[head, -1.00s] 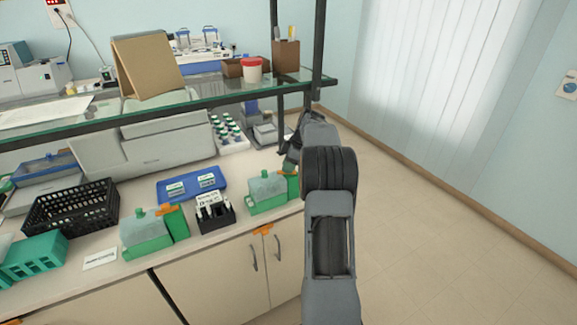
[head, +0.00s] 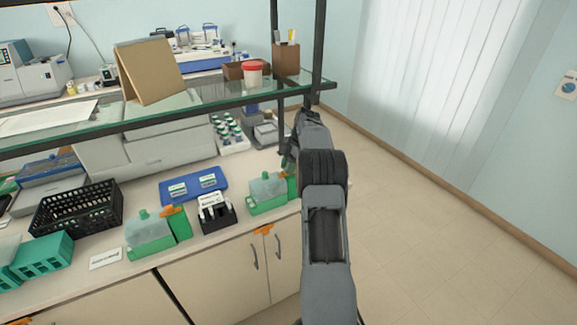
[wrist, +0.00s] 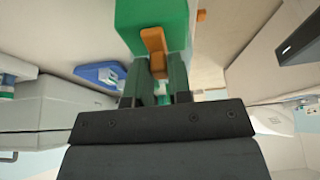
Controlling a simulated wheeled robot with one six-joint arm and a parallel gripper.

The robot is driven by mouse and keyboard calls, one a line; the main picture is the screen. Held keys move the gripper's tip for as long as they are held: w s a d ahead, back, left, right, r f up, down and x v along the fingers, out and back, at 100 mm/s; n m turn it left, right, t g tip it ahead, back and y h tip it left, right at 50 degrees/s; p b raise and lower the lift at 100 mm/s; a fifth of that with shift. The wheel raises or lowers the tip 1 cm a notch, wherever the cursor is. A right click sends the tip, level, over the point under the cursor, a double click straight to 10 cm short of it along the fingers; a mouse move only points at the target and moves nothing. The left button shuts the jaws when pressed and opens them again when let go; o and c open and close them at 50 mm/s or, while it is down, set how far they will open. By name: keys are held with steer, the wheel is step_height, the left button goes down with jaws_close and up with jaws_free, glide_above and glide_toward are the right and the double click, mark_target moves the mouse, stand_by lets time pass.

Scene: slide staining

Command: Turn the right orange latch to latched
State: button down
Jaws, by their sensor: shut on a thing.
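The right green box (head: 267,194) stands near the right end of the counter, with a pale translucent part on its left. Its green end block fills the top of the wrist view (wrist: 170,20). The right orange latch (wrist: 154,45) is on that block, seen as a bent orange lever. My gripper (wrist: 159,82) is at the block with its two fingers shut on the lower end of the latch. In the head view my arm hides the gripper's fingertips and this latch.
A similar green box (head: 148,234) with an orange latch (head: 170,210) stands to the left. A black holder (head: 216,213) and a blue tray (head: 194,187) lie between. A glass shelf (head: 215,97) and its dark post (head: 317,50) are close to my arm.

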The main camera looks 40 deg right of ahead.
stand_by(0.3)
steer(key=c, duration=1.1)
jaws_free()
